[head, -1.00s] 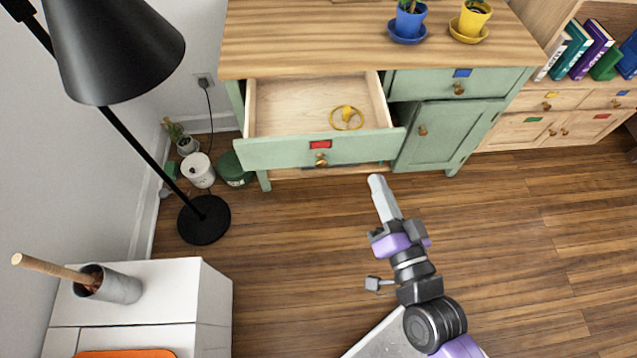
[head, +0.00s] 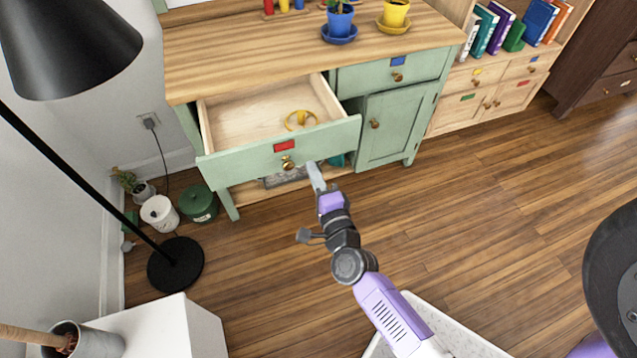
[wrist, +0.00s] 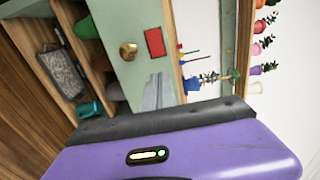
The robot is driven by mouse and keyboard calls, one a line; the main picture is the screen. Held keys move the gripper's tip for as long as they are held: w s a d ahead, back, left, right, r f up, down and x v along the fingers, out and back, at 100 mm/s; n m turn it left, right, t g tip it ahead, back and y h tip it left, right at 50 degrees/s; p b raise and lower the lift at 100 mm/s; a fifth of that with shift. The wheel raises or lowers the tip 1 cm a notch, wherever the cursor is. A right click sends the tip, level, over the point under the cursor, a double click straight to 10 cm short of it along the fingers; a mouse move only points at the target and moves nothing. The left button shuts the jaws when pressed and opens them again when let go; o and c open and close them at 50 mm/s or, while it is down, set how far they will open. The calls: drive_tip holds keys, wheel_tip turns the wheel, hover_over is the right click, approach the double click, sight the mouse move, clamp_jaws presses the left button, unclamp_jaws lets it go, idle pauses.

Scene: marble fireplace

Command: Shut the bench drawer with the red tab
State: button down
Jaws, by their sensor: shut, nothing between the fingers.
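The green bench drawer (head: 240,158) with the red tab (head: 284,146) is pulled out from the bench under its wooden top. A round brass knob (head: 288,163) sits just below the tab. A yellow ring-shaped object (head: 300,119) lies inside the drawer. My gripper (head: 315,177) is shut and empty, its tip just right of and below the knob, close to the drawer front. I cannot tell whether it touches. In the wrist view the red tab (wrist: 155,43) and knob (wrist: 129,51) show close to the grey fingers (wrist: 158,92).
Blue (head: 340,21) and yellow (head: 395,14) pots stand on the bench top. A closed drawer with a blue tab (head: 398,61) and a cupboard door (head: 385,125) are to the right. A black lamp (head: 175,265) stands left. Open floor lies right.

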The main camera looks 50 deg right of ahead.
sight(300, 142)
drive_tip(key=x, duration=0.7)
drive_tip(key=shift+w+d, duration=0.1)
drive_tip(key=shift+w+d, duration=0.2)
drive_tip(key=shift+w, duration=0.1)
drive_tip(key=b+x, duration=0.4)
drive_tip(key=x, duration=1.8)
drive_tip(key=shift+w+d+f, duration=0.1)
drive_tip(key=shift+f, duration=0.1)
drive_tip(key=shift+w+d, duration=0.2)
drive_tip(key=shift+w, duration=0.05)
drive_tip(key=shift+w+d+r+b, duration=0.15)
drive_tip(key=shift+w+r+b, duration=0.1)
drive_tip(key=shift+r+b, duration=0.05)
